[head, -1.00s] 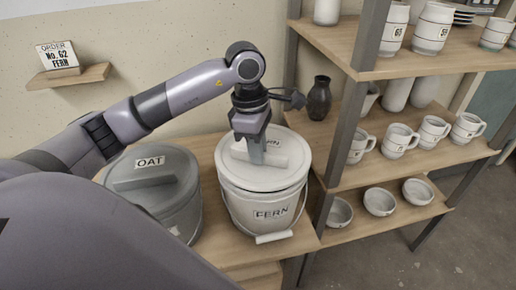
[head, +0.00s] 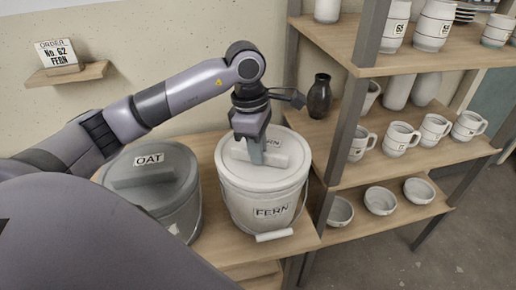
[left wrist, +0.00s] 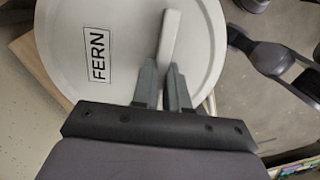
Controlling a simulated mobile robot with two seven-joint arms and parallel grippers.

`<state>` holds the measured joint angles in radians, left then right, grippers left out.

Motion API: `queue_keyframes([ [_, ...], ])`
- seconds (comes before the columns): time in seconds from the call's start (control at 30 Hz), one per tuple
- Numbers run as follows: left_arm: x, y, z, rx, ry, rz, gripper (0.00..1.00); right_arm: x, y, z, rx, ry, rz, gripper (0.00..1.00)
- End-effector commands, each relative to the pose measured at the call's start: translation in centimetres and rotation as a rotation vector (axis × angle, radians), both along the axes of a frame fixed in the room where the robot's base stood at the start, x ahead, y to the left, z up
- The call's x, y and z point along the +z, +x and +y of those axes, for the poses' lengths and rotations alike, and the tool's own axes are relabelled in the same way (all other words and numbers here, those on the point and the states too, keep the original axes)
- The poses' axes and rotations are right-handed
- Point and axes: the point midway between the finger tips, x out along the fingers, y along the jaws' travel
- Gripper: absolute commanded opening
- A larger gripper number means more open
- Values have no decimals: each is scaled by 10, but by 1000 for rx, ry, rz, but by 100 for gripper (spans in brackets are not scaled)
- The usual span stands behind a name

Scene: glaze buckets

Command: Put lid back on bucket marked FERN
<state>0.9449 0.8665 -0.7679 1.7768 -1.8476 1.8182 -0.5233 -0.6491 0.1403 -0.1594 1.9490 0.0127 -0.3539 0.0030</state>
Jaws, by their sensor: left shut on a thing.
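The white bucket marked FERN (head: 265,205) stands on a wooden bench. Its white lid (head: 295,172), also labelled FERN, lies over the bucket's mouth and looks level, with no clear gap at the rim. The lid (left wrist: 115,30) fills much of the left wrist view. My left gripper (head: 262,155) points down from above and is shut on the lid's bar handle (left wrist: 169,38), with one finger on each side. My right gripper is not in view.
A grey lidded bucket marked OAT (head: 155,195) stands close to the left. A wooden shelf unit (head: 350,130) with mugs and bowls stands close to the right. A dark vase (head: 319,97) is behind.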

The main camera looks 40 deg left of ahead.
Motion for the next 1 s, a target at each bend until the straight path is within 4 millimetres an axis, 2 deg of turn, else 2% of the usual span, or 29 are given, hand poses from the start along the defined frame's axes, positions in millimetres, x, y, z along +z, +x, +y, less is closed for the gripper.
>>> queue_keyframes([
  [0.37,0,0,0,0,-1,-1,0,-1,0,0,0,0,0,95],
  [0.4,0,0,0,0,-1,-1,23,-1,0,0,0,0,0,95],
  [0.47,0,0,0,0,-1,-1,43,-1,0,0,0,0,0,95],
  [0.67,-1,0,0,0,0,0,43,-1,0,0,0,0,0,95],
  [0.7,-1,0,0,0,0,0,50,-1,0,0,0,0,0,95],
  [0.77,-1,0,0,0,0,0,69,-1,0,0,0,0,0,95],
  [1.0,-1,0,0,0,0,0,69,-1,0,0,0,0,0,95],
])
